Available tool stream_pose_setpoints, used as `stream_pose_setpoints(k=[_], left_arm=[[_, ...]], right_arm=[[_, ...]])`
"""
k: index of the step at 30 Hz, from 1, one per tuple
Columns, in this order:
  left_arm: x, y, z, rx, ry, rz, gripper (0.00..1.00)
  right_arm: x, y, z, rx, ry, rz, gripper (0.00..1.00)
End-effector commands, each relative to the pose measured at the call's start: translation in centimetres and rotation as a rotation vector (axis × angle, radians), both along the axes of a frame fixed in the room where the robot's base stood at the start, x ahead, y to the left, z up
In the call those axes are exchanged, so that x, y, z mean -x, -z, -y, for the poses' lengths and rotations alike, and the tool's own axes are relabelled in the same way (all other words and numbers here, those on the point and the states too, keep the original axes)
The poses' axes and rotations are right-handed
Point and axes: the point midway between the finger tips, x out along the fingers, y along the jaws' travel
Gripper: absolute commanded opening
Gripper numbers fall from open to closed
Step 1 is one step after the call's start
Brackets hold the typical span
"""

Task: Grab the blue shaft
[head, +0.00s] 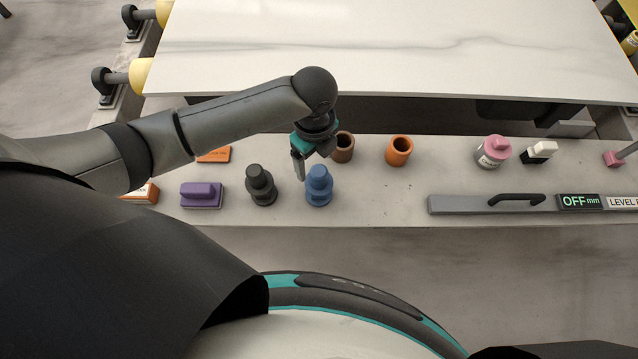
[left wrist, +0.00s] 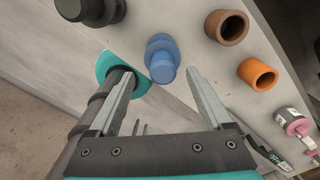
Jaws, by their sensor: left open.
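The blue shaft (head: 319,186) is a stepped cylinder standing upright on the grey ledge, right of a black shaft of like shape (head: 261,185). My left gripper (head: 299,172) is just above and to the left of the blue shaft in the head view. In the left wrist view the blue shaft (left wrist: 162,58) shows beyond and between the tips of the open fingers (left wrist: 160,85). The gripper is empty, and I cannot tell whether a finger touches the shaft. My right gripper is not in view.
A brown ring (head: 342,147) and an orange ring (head: 399,151) stand behind the shaft. A purple block (head: 201,195) sits at left, and a level bar (head: 470,204) lies at right. The stone slab (head: 400,50) spans the back. The ledge between shaft and bar is clear.

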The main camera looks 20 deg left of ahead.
Motion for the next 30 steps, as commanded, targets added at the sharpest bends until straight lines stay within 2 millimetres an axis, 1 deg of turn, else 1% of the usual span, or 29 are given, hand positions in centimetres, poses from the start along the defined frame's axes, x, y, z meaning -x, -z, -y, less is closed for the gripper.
stream_pose_setpoints(k=[1, 5, 11, 15, 18, 24, 30], left_arm=[[0.0, 0.4, 0.0, 0.000, 0.000, 0.000, 0.83], [0.1, 1.1, 0.1, 0.000, 0.001, -0.001, 0.83], [0.2, 3.9, 1.0, 0.000, 0.000, -0.001, 0.83], [0.2, 5.5, 0.8, -0.001, 0.000, 0.000, 0.83], [0.2, 5.9, 0.8, -0.001, 0.001, 0.002, 0.83], [0.1, 5.8, 0.8, 0.000, 0.001, 0.001, 0.83], [0.1, 5.8, 0.8, 0.000, 0.001, 0.001, 0.61]], right_arm=[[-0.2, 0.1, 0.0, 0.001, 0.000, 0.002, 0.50], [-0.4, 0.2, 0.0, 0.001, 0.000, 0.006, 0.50], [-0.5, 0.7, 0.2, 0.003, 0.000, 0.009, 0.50], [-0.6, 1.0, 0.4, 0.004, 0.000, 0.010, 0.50], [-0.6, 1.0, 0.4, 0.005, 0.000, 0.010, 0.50], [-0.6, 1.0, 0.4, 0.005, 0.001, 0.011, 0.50], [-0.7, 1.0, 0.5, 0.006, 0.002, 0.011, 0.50]])
